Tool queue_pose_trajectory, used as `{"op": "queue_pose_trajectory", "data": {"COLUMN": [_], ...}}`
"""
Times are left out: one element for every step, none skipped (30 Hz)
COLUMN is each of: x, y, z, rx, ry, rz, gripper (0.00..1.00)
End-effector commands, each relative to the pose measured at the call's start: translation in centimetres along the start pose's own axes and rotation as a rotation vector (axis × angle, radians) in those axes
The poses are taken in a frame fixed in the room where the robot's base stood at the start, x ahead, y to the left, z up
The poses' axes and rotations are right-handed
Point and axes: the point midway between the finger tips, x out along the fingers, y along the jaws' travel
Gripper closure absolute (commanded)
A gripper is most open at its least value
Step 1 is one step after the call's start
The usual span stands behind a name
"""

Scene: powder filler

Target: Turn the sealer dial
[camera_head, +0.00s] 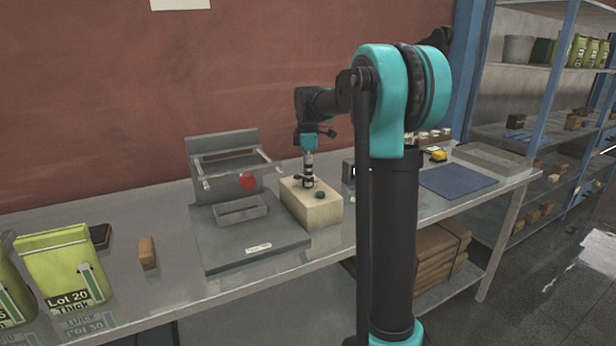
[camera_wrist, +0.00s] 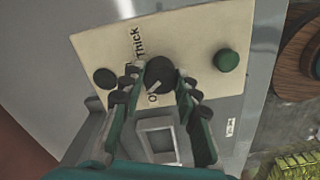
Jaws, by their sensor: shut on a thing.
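The sealer is a cream box (camera_head: 322,210) on the bench, and its top panel (camera_wrist: 100,50) fills the middle of the wrist view. The black round sealer dial (camera_wrist: 160,71) sits on this panel, with "Thick" printed beside it and other lettering partly hidden by my fingers. My gripper (camera_head: 308,182) points down onto the box. In the wrist view my gripper (camera_wrist: 158,80) has one finger on each side of the dial, shut on it. A green button (camera_wrist: 226,60) is right of the dial, and a smaller black round part (camera_wrist: 105,78) is left. The dial's exact pointing is unclear.
A grey machine (camera_head: 250,245) with a red knob (camera_head: 248,181) and a small tray stands just left of the sealer. A blue mat (camera_head: 458,181) lies to the right on the bench.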

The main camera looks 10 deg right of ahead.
Motion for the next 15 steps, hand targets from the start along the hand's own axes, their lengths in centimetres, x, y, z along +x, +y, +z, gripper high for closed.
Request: {"op": "queue_pose_trajectory", "data": {"x": [-0.02,-0.02,-0.02,-0.02,-0.03,-0.03,-0.03,-0.03,-0.03,-0.03,-0.03,-0.03,-0.03,-0.03,-0.03], "y": [0.02,0.02,0.02,0.02,0.02,0.02,0.02,0.03,0.03,0.03,0.03,0.03,0.03,0.03,0.03], "z": [0.00,0.00,0.00,0.00,0.00,0.00,0.00,0.00,0.00,0.00,0.00,0.00,0.00,0.00,0.00], "rx": [0.042,0.071,0.109,0.138,0.166,0.205,0.233,0.261,0.300,0.328,0.356,0.395,0.423,0.451,0.490], "ry": [0.000,0.000,0.000,0.000,0.000,0.000,0.000,0.000,0.000,0.000,0.000,0.000,0.000,0.000,0.000], "rz": [0.000,0.000,0.001,0.001,0.001,0.001,0.001,0.001,0.001,0.001,0.001,0.001,0.001,0.001,0.001], "gripper": [0.98,0.98,0.98,0.98,0.98,0.98,0.98,0.98,0.98,0.98,0.98,0.98,0.98,0.98,0.98]}}
